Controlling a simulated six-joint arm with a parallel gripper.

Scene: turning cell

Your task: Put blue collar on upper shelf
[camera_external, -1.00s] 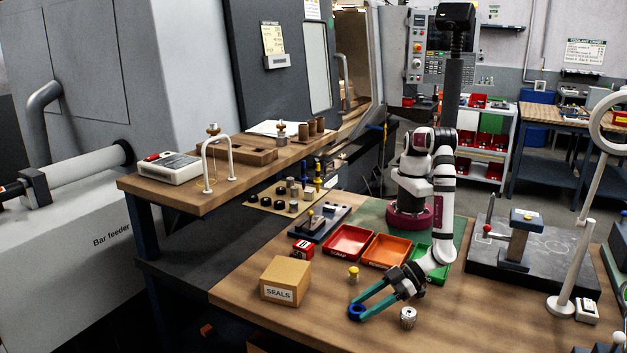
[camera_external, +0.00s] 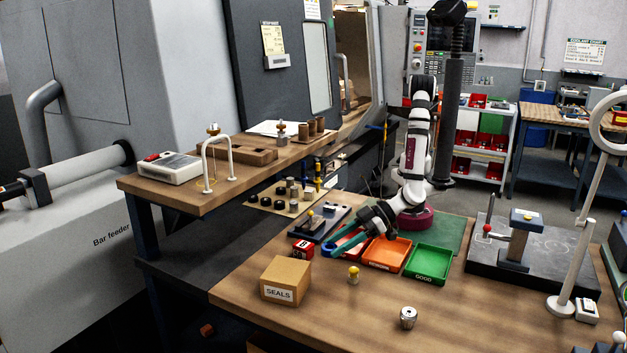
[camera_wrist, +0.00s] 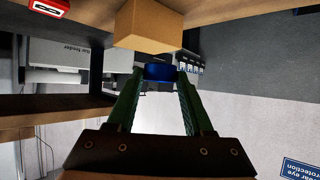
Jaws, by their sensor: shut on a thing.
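The blue collar (camera_wrist: 160,72) is between the fingertips of my gripper (camera_wrist: 158,82) in the wrist view. In the external view my gripper (camera_external: 332,250) has teal fingers shut on the collar (camera_external: 326,251), which is held in the air over the bench, near the red box and the cardboard box. The upper shelf (camera_external: 243,183) is the raised wooden board at the left. It carries a grey box with a red top, a white arch, a wooden block and several small parts. My gripper is to the right of this shelf and lower in the picture.
The SEALS box (camera_external: 286,279) stands at the bench's left edge. A red box (camera_external: 302,249), an orange tray (camera_external: 387,254) and a green tray (camera_external: 429,263) are nearby. A yellow part (camera_external: 353,274) and a metal cylinder (camera_external: 408,317) stand on the bench. The shelf's front edge has free room.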

